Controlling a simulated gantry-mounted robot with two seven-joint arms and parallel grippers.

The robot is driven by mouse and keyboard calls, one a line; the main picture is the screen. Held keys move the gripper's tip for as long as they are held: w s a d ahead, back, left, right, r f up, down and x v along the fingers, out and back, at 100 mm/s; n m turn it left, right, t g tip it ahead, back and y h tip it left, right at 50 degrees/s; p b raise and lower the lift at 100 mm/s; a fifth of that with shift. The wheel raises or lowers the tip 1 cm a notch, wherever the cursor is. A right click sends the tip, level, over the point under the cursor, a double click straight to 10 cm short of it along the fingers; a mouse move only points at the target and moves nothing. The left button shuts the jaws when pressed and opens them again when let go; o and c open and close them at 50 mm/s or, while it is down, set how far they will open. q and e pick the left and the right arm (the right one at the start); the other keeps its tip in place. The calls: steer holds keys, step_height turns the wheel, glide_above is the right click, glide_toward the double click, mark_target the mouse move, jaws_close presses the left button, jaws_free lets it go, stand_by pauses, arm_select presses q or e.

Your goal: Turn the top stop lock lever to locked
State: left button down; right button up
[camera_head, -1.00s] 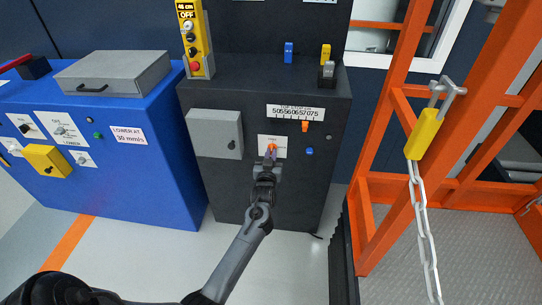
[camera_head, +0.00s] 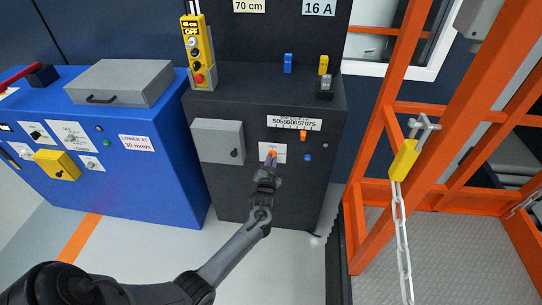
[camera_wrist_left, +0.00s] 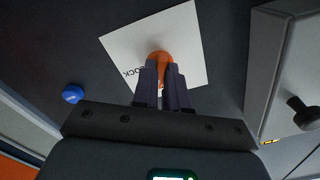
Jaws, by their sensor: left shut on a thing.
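The stop lock lever (camera_wrist_left: 160,59) is orange and sits on a white label plate (camera_wrist_left: 192,35) on the front of the dark cabinet. Part of the word "LOCK" shows upside down on the plate in the left wrist view; my fingers hide the rest. My left gripper (camera_wrist_left: 162,85) is shut on the lever, with one finger on each side of it. In the head view my left gripper (camera_head: 269,164) reaches up to the same plate (camera_head: 280,150) from below. The lever's exact setting cannot be read. My right gripper is not in view.
A grey box (camera_head: 218,141) stands out from the cabinet left of the plate. A blue knob (camera_head: 308,157) and an orange pointer (camera_head: 303,136) are to the right. A blue console (camera_head: 140,180) stands left, an orange frame (camera_head: 376,190) with a chain (camera_head: 402,230) right.

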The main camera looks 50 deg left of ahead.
arm_select(q)
steer(key=shift+r+m+p, duration=0.1)
steer(key=shift+m+p, duration=2.9)
steer(key=shift+m, duration=3)
steer(key=c, duration=1.2)
jaws_free()
steer(key=shift+o, duration=0.2)
